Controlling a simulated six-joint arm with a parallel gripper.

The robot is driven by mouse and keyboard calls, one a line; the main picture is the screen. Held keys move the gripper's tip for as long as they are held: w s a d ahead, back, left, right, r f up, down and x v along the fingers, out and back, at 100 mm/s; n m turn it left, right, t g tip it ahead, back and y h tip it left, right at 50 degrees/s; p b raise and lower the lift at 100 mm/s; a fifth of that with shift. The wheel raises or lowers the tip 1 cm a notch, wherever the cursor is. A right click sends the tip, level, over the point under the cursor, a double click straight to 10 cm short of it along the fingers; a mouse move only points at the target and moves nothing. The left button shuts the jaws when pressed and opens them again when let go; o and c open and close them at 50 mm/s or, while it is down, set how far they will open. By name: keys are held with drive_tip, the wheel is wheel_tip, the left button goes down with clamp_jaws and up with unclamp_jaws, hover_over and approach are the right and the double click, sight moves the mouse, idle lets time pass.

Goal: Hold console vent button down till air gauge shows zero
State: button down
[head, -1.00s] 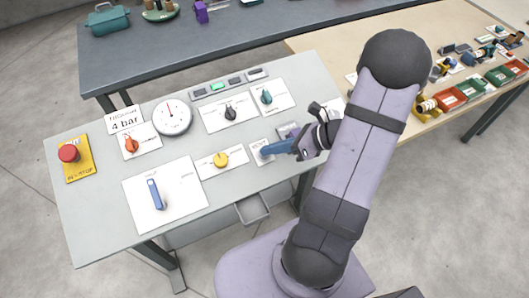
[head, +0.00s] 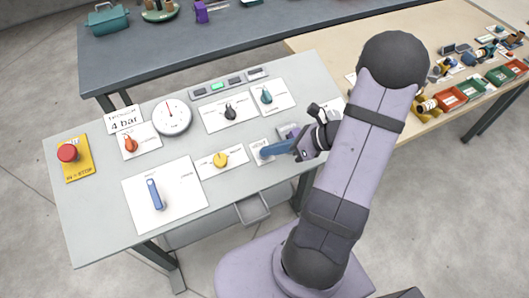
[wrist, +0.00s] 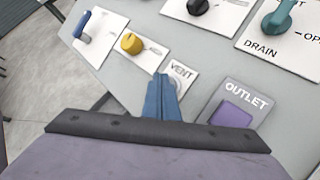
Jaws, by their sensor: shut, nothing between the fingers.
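The air gauge (head: 172,117) is a round white dial on the console with a red needle. The needle points roughly upward; its numbers are too small to read. The vent plate (head: 259,147) is a small white label plate at the console's right front; it also shows in the wrist view (wrist: 183,72). My gripper (head: 265,153) has its blue fingers shut and empty, with the tips over the vent plate. In the wrist view the fingers (wrist: 162,80) cover much of the plate. The vent button is mostly hidden, and I cannot tell whether the tips press it.
A purple outlet block (wrist: 235,113) stands right beside the fingers.

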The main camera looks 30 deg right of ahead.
drive_tip(key=shift+w+f, duration=0.1)
drive_tip(key=shift+f, duration=0.25)
idle(1.1)
drive_tip(key=shift+r, duration=0.1)
idle(2.7)
drive_tip(key=shift+s+r+p, duration=0.25)
drive_tip(key=shift+r+p, duration=0.4)
drive_tip(key=shift+r, duration=0.05)
drive_tip(key=shift+r, duration=0.1)
drive_tip(key=r+p, duration=0.1)
drive_tip(key=s+r+p, duration=0.1)
drive_tip(key=r+p, duration=0.2)
drive_tip(key=shift+s+r+p, duration=0.3)
drive_tip(key=shift+p, duration=0.05)
idle(0.5)
